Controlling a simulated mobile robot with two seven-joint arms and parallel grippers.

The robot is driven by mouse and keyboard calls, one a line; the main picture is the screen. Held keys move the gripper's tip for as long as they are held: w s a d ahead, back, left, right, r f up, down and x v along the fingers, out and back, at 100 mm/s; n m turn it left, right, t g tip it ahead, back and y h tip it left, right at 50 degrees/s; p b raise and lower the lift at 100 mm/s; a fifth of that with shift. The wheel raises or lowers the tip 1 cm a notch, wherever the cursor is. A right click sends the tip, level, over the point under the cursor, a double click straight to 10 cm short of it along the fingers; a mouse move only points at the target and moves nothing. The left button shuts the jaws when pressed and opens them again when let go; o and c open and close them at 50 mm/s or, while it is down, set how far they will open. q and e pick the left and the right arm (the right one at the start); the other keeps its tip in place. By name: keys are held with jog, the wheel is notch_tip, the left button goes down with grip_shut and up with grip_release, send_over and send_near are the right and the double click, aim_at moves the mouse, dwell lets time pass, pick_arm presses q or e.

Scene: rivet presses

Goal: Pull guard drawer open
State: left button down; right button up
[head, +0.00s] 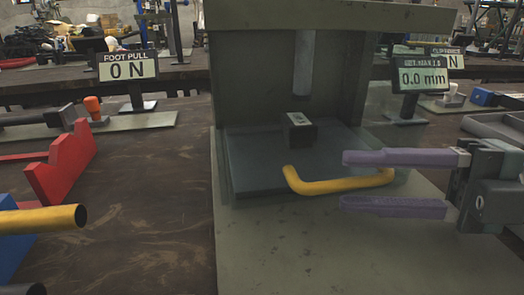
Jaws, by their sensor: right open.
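The guard drawer (255,172) is a dark blue-grey slab low inside the press (232,85), with a small metal block (299,130) on it. Its yellow bent handle (330,187) sticks out at the front. My right gripper (344,181) comes in from the right with two purple fingers spread apart, one above and one below the handle's right part in the picture. The upper finger hides a little of the handle's right end. I cannot tell whether a finger touches it. My left gripper is not in view.
A FOOT PULL ON sign (128,66) stands at left, and a 0.0 mm display (421,76) at right. A red bracket (62,163) and a yellow bar (42,219) are at the left. The press's base plate (320,245) is clear in front of the handle.

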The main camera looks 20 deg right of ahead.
jog(key=shift+w+a, duration=0.4)
jog(key=shift+a, duration=0.15)
grip_shut()
dwell(1.1)
